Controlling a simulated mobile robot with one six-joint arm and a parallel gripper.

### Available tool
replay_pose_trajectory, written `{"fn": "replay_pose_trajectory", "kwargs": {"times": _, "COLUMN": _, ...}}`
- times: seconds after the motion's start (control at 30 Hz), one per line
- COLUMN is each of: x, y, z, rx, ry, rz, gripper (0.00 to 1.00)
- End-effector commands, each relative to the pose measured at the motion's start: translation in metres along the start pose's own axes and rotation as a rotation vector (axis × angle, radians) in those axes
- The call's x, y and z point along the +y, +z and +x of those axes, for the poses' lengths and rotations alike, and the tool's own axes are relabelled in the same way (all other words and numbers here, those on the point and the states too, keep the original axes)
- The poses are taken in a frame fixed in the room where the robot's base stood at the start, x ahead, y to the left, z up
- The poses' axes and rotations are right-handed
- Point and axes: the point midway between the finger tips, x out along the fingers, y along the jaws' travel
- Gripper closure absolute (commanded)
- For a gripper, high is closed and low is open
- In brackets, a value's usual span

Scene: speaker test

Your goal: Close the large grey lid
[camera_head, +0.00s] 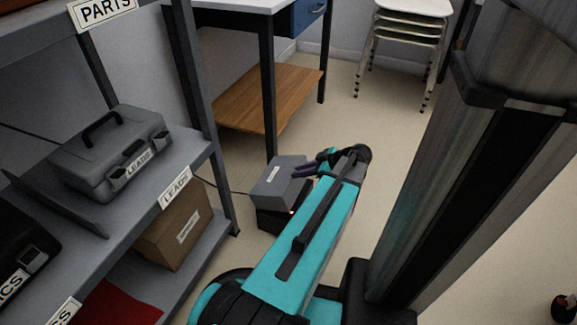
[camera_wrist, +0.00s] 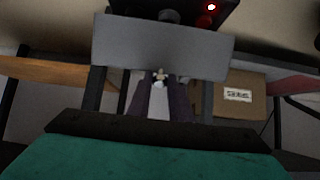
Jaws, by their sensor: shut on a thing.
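The large grey lid (camera_head: 279,174) is a flat grey panel with a small white label, above a dark box (camera_head: 268,219) on the floor. It looks tilted up from the box, but the exact angle is hard to tell. In the wrist view the lid (camera_wrist: 125,48) spans the upper middle, with part of the dark box (camera_wrist: 228,12) and a red light beyond it. My gripper (camera_head: 304,170) has dark purple fingers at the lid's right side. In the wrist view my gripper (camera_wrist: 160,82) is shut at the lid's near edge; a small pale piece shows between the fingers.
A grey shelf unit (camera_head: 190,150) stands close on the left, with a grey case (camera_head: 112,152) and a cardboard box (camera_head: 175,228). A workbench with a wooden lower shelf (camera_head: 268,95) is behind. Stacked stools (camera_head: 410,35) stand at the back right. Floor between is clear.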

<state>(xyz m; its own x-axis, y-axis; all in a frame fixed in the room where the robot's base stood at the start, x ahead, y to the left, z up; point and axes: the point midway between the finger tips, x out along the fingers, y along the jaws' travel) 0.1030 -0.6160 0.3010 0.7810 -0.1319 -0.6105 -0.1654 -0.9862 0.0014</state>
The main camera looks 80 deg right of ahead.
Motion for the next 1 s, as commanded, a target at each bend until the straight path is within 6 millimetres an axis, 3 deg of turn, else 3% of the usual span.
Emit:
{"fn": "replay_pose_trajectory", "kwargs": {"times": 0.03, "x": -0.002, "y": 0.016, "z": 0.003, "rx": -0.008, "ry": -0.009, "rz": 0.003, "gripper": 1.00}}
{"fn": "replay_pose_trajectory", "kwargs": {"times": 0.1, "x": -0.002, "y": 0.027, "z": 0.002, "rx": -0.008, "ry": -0.008, "rz": 0.003, "gripper": 1.00}}
{"fn": "replay_pose_trajectory", "kwargs": {"times": 0.27, "x": -0.002, "y": 0.048, "z": 0.001, "rx": -0.008, "ry": -0.008, "rz": 0.002, "gripper": 1.00}}
{"fn": "replay_pose_trajectory", "kwargs": {"times": 0.5, "x": -0.002, "y": 0.077, "z": 0.004, "rx": 0.131, "ry": -0.009, "rz": 0.004, "gripper": 1.00}}
{"fn": "replay_pose_trajectory", "kwargs": {"times": 0.7, "x": -0.002, "y": 0.092, "z": 0.006, "rx": 0.209, "ry": -0.009, "rz": 0.003, "gripper": 1.00}}
{"fn": "replay_pose_trajectory", "kwargs": {"times": 1.0, "x": -0.002, "y": 0.100, "z": 0.007, "rx": 0.250, "ry": -0.005, "rz": 0.004, "gripper": 1.00}}
